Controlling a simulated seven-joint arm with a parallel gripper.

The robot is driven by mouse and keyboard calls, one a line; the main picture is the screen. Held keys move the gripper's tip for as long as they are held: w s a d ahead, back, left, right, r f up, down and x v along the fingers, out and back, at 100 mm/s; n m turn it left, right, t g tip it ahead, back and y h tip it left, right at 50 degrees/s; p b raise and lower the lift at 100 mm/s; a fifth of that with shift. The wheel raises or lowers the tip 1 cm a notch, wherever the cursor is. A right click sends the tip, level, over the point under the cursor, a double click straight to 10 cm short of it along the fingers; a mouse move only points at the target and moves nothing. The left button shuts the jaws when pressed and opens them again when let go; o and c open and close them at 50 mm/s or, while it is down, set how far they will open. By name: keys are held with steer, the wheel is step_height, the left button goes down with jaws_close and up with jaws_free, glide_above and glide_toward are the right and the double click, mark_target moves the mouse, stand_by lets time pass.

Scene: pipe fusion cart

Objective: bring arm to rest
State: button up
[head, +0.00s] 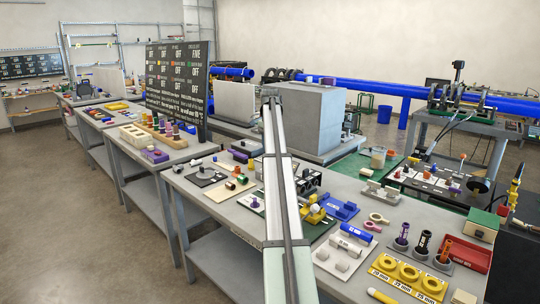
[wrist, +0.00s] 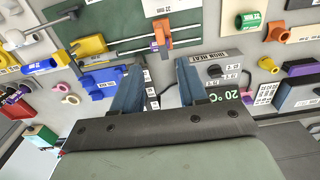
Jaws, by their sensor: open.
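My gripper (wrist: 158,78) shows in the wrist view with its two blue-grey fingers spread apart and nothing held between them. It hangs over the cart top, with fittings and tools beyond the fingertips. In the head view, my arm runs from the bottom middle up across the cart, and I cannot make out the fingers there. The heating unit (wrist: 222,72), with an "IRON HEAT" label and a green 20 °C readout, is just right of the right finger in the wrist view. A clamp with an orange block (wrist: 160,33) on metal rods lies ahead of the fingers.
The grey cart top (head: 345,275) is crowded with small parts. Yellow ring holders (head: 408,275) and a red tray (head: 465,253) are at front right. A large grey box (head: 306,117) and dark sign board (head: 180,85) stand behind. The floor (head: 70,220) at left is clear.

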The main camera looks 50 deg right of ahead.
steer(key=shift+r, duration=0.25)
stand_by(0.4)
